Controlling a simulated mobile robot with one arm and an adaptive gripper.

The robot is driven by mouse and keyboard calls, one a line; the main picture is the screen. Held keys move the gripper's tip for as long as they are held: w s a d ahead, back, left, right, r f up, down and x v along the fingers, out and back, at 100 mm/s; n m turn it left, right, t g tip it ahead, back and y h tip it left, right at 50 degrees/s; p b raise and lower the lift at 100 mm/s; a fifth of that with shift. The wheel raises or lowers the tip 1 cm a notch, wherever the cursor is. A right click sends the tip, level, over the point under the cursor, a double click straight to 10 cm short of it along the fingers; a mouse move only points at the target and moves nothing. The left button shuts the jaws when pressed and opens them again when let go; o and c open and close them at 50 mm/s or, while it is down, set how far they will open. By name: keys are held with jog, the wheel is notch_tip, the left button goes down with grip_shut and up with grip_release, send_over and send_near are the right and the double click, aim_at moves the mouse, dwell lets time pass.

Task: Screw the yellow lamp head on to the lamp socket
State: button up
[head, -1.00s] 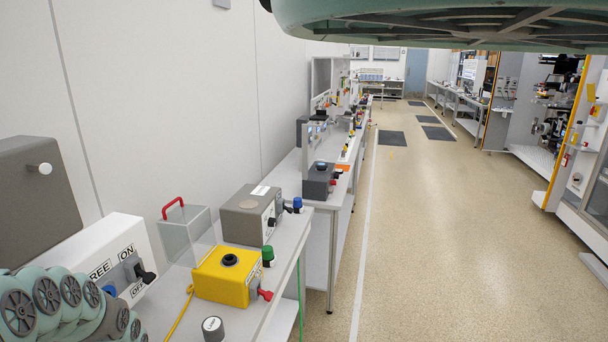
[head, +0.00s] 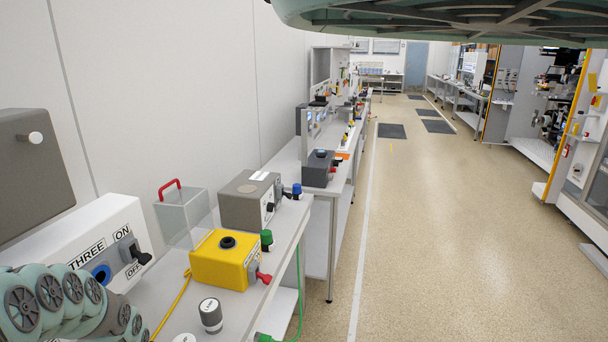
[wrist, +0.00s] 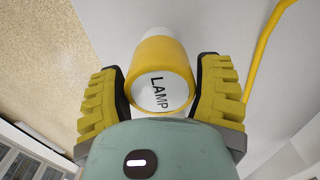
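The yellow lamp head (wrist: 159,55) shows in the wrist view, with a white end face marked LAMP (wrist: 164,93) turned to the camera and a narrower white part at its far end. My gripper (wrist: 162,85) has one yellow-padded finger on each side of it, very close to its sides; I cannot tell whether they press on it. In the head view, a yellow box (head: 221,266) on the bench has a round black socket (head: 228,242) on top, which looks empty. The lamp head and my gripper are out of the head view.
A grey and white cylinder (head: 211,313) stands in front of the box, with another pale top (head: 184,338) at the picture's bottom edge. A yellow cable (head: 176,302) runs along the bench; it also shows in the wrist view (wrist: 255,52). A clear red-handled cover (head: 182,215) stands behind.

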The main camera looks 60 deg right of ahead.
jog(key=c, duration=0.3)
jog(key=shift+r+p, duration=0.5)
jog(key=shift+r, duration=0.15)
jog(key=shift+c, duration=0.2)
jog(key=shift+r+p, duration=0.9)
jog(key=shift+r, duration=0.2)
